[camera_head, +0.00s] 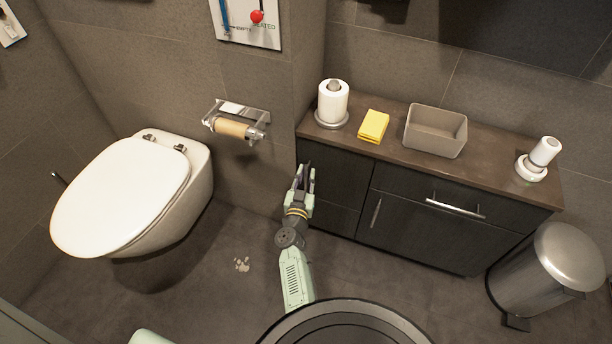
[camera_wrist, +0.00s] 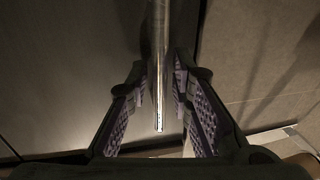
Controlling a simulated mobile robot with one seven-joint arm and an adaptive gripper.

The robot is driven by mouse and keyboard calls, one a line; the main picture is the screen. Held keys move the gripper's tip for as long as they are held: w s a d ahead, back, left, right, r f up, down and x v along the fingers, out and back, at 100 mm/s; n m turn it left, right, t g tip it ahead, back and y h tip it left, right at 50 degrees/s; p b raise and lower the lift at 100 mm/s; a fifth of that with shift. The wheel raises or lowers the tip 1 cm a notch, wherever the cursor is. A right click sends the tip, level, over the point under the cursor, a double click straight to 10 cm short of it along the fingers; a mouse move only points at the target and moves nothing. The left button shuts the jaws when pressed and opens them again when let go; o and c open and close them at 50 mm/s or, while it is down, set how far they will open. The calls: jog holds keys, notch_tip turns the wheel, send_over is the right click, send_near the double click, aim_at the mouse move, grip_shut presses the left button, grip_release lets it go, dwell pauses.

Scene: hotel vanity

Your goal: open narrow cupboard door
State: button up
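The dark narrow cupboard door (camera_head: 341,178) is at the left end of the vanity cabinet in the head view and looks closed. My gripper (camera_head: 305,172) is in front of its left edge, by the wall. In the wrist view, a vertical metal bar handle (camera_wrist: 160,75) runs down between the two fingers of my gripper (camera_wrist: 162,110). The fingers are apart, with gaps beside the bar, so they are around it without a visible grip. The door's dark front (camera_wrist: 75,70) fills the left of that view. In the head view my gripper hides the handle.
The vanity top (camera_head: 390,150) carries a paper roll (camera_head: 333,102), a yellow cloth (camera_head: 373,126), a grey bin (camera_head: 434,132) and a white dispenser (camera_head: 543,152). A toilet (camera_head: 125,195) stands left, a metal trash can (camera_head: 545,270) right.

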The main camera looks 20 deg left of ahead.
grip_shut()
jog(key=shift+s, duration=0.1)
dwell(0.6)
